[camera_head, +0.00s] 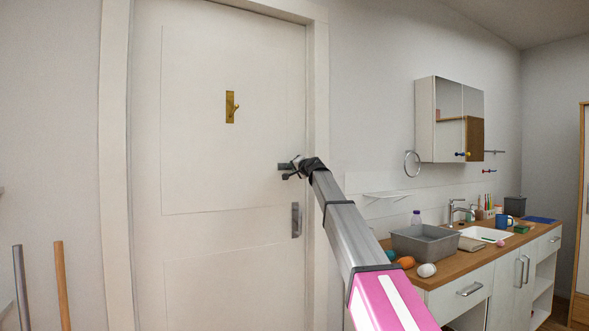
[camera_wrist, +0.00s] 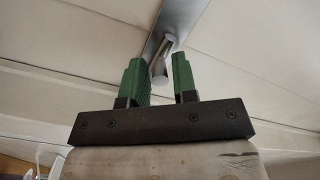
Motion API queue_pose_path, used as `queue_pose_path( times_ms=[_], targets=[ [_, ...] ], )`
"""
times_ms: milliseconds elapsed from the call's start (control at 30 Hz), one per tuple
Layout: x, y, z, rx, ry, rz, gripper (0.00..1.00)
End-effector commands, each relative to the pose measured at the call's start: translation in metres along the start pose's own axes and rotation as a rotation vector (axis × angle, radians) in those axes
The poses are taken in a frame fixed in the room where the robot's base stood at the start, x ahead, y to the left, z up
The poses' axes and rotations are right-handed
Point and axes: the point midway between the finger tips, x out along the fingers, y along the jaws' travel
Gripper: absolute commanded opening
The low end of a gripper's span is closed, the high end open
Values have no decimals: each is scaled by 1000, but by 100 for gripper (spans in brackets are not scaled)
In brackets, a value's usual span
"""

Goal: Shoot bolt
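The white door (camera_head: 220,140) is shut in its frame. A small grey metal bolt (camera_head: 283,166) is on the door near its right edge, partly hidden by my gripper (camera_head: 292,169). In the wrist view, the bolt's metal strip (camera_wrist: 176,22) runs up and to the right, and its rounded knob (camera_wrist: 160,72) sticks out toward me. My gripper's two green fingers (camera_wrist: 159,78) are apart, one on either side of the knob. A gap shows on the right of the knob; contact on the left side is unclear. How far the bolt is slid is hard to tell.
A grey metal plate (camera_head: 296,220) is on the door below the bolt, and a brass hook (camera_head: 231,106) is higher up. The door frame (camera_head: 319,100) stands just right. A wooden counter (camera_head: 470,262) with a grey basin (camera_head: 425,243) is at right.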

Motion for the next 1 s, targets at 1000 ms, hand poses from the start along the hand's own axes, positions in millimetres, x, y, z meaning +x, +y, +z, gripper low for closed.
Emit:
queue_pose_path(
  times_ms=[1000],
  targets=[
    [0,21,-31,0,1,1,39]
  ],
)
